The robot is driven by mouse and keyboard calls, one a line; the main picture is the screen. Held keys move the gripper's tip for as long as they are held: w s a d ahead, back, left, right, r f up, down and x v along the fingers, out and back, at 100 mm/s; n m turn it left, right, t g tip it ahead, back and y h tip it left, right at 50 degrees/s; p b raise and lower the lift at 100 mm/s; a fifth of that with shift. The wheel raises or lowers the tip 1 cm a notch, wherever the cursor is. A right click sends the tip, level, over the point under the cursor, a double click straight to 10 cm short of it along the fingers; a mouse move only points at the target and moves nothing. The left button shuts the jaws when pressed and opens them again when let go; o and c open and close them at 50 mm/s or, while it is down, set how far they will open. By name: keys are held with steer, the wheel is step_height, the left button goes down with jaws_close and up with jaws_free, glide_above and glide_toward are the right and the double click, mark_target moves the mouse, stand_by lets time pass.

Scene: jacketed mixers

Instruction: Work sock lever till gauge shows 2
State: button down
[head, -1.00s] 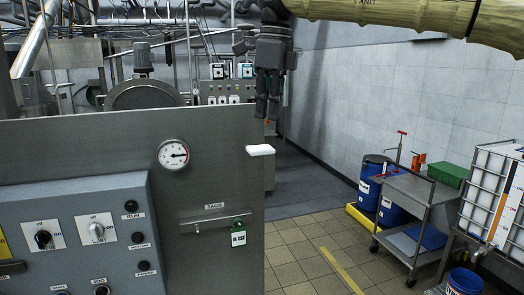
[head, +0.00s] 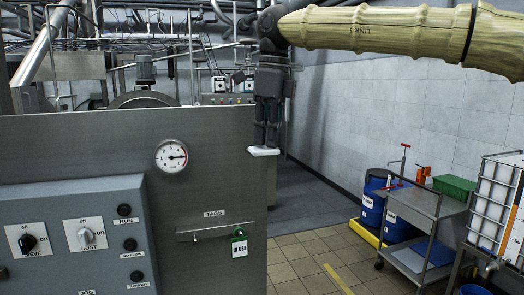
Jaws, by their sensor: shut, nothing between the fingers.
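The round white-faced gauge (head: 172,156) sits on the upper part of a grey steel panel. Its needle points to the right; the figures are too small to read surely. A white lever end (head: 264,152), which I take for the sock lever, sticks out at the panel's right edge. Its arm behind the panel is hidden. My gripper (head: 266,146) points down with its fingers together, empty. Its fingertips are right at the top of the white end in the picture; I cannot tell whether they touch it.
The steel panel (head: 90,135) fills the left, with a grey control box (head: 75,205) of knobs and buttons. A trolley (head: 415,205), blue drums (head: 373,205) and a caged tank stand right. The tiled floor between is open.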

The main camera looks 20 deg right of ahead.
mark_target(268, 148)
steer(key=shift+s+r, duration=0.15)
steer(key=shift+s, duration=0.65)
steer(key=f, duration=0.1)
steer(key=w+f+b, duration=0.1)
steer(key=f, duration=0.1)
steer(key=shift+w, duration=0.15)
steer(key=shift+d+f, duration=0.1)
steer(key=shift+f, duration=0.35)
steer(key=shift+s+f, duration=0.15)
steer(key=shift+s, duration=0.25)
steer(key=shift+w, duration=0.1)
steer(key=shift+f, duration=0.1)
